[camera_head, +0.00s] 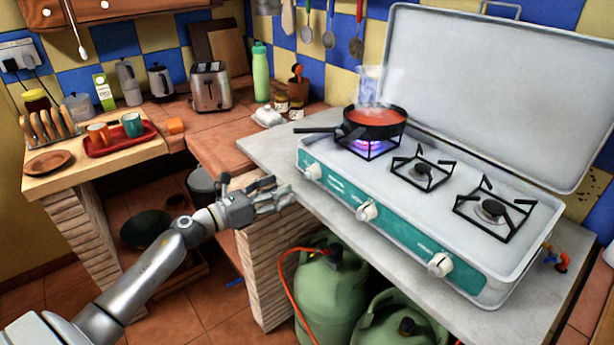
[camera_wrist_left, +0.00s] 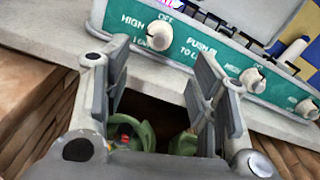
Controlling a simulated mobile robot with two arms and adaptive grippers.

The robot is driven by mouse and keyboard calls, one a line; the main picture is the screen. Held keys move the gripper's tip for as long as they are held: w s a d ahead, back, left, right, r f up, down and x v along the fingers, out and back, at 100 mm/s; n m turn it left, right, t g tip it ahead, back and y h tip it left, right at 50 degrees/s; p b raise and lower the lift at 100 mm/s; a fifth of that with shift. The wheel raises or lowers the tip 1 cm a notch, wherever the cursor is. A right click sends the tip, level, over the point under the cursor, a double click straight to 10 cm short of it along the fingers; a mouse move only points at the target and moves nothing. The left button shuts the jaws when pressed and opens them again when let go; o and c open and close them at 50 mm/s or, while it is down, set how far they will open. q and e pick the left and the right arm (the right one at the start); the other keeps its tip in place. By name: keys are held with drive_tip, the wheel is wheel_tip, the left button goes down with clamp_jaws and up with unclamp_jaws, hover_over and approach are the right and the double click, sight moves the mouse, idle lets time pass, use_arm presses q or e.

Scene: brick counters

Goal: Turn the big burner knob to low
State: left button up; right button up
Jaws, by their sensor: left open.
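The camp stove (camera_head: 330,187) stands on the grey counter with its lid up. Its left knob (camera_head: 313,171) is white, on the teal front panel below the lit burner (camera_head: 368,150). In the left wrist view this knob (camera_wrist_left: 159,35) has the words OFF and HIGH beside it; its exact setting is hard to tell. A dark pan (camera_head: 376,122) of steaming red sauce sits on the lit burner. My left gripper (camera_head: 275,194) is open and empty, in front of and below the left knob, apart from it. Its fingers (camera_wrist_left: 162,62) also show in the wrist view. My right gripper is out of view.
The middle knob (camera_head: 366,211) and right knob (camera_head: 440,263) share the panel. The grey counter's edge (camera_head: 345,232) lies close to my gripper. Green gas bottles (camera_head: 332,288) with a red hose stand below. The pan's handle (camera_head: 315,130) points left over the counter.

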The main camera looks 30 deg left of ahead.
sight(305, 177)
use_arm(q)
drive_tip(key=p+x, duration=0.1)
drive_tip(key=x, duration=0.9)
drive_tip(key=shift+a+p, duration=0.1)
drive_tip(key=shift+p, duration=0.2)
drive_tip(key=shift+c, duration=0.4)
drive_tip(key=c, duration=0.9)
